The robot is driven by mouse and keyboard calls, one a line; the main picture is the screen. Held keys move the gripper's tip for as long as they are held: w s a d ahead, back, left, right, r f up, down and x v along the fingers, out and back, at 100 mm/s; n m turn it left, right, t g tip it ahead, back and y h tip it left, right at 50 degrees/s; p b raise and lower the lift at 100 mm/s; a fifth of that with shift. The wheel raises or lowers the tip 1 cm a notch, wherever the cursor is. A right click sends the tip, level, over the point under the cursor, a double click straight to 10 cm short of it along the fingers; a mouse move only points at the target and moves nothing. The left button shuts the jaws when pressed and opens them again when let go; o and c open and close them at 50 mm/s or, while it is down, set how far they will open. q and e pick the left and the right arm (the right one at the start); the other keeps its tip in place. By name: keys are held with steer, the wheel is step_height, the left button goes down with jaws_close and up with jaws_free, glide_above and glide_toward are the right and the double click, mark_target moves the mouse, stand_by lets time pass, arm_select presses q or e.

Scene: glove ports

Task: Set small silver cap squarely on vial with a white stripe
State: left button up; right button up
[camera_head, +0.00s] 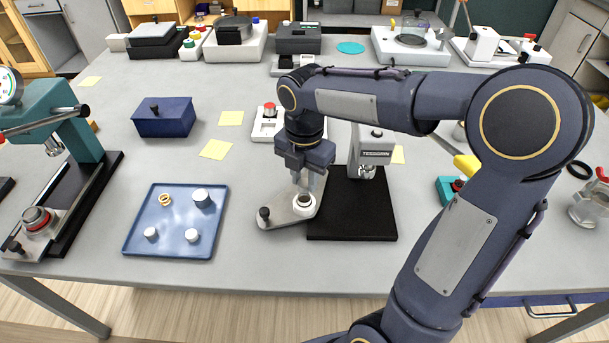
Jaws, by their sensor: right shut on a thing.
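My right gripper (308,182) points straight down over a grey metal holder (285,214) on the front of the TESSARIN device. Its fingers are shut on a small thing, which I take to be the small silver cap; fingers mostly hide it. Just below the fingertips is a round pale piece with a dark ring (304,203) in the holder. I cannot make out a white stripe on a vial there, nor whether cap and vial touch. A blue tray (143,248) holds several pale silver-white caps, one larger (202,198), and an orange ring (165,200). My left gripper is out of view.
The TESSARIN device (372,150) stands on a black base (352,224) close by my right gripper. A teal press (78,120) stands at the left and a dark blue box (164,118) behind the tray. Bare table lies between tray and holder.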

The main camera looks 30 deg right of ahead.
mark_target(305, 182)
steer(key=shift+f+b, duration=0.7)
steer(key=shift+f, duration=0.45)
steer(key=o, duration=1)
step_height(305, 182, up, 8)
steer(key=shift+f, duration=0.1)
stand_by(0.5)
